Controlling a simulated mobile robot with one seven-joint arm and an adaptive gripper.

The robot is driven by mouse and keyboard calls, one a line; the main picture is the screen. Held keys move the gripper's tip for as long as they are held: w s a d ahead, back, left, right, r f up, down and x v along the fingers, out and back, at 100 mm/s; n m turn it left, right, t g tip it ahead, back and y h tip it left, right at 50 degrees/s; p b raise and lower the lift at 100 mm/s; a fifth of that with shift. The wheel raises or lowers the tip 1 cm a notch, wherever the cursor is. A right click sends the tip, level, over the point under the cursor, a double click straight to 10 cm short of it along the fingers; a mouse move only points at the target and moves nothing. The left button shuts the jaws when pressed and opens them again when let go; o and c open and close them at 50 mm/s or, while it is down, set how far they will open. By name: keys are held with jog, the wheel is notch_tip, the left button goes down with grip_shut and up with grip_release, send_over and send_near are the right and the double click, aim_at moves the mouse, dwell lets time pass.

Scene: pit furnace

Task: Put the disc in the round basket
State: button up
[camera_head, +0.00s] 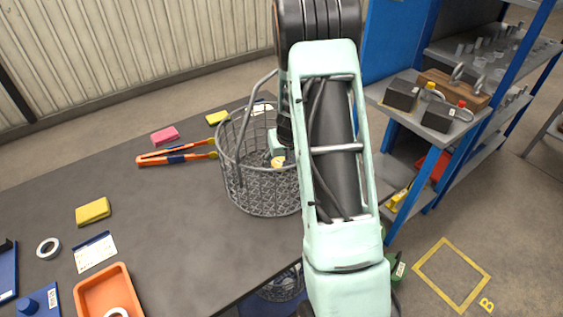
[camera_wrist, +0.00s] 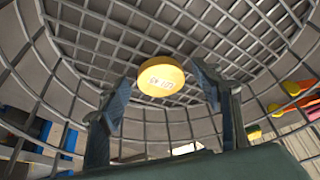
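The disc (camera_wrist: 161,80) is a round yellow piece with dark printed characters. In the wrist view it shows between and just beyond my fingertips, against the grey wire mesh. The round basket (camera_head: 258,190) is a grey wire basket with a raised handle, standing on the dark table. Its mesh also fills much of the wrist view (camera_wrist: 95,45). My gripper (camera_wrist: 160,76) reaches down inside the basket, with its fingers apart and small gaps beside the disc. The disc also shows in the head view (camera_head: 278,161), inside the basket. Whether it rests on the mesh floor is unclear.
Orange-handled tongs (camera_head: 175,154), a pink block (camera_head: 165,135) and yellow blocks lie left of the basket. An orange tray (camera_head: 107,294) and a tape ring (camera_head: 48,247) are at front left. A blue-framed shelf (camera_head: 405,190) stands right. The table's middle is clear.

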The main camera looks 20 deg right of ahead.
jog(key=shift+r, duration=0.2)
jog(key=v, duration=1.1)
jog(key=shift+s+r, duration=0.25)
jog(key=shift+r, duration=0.1)
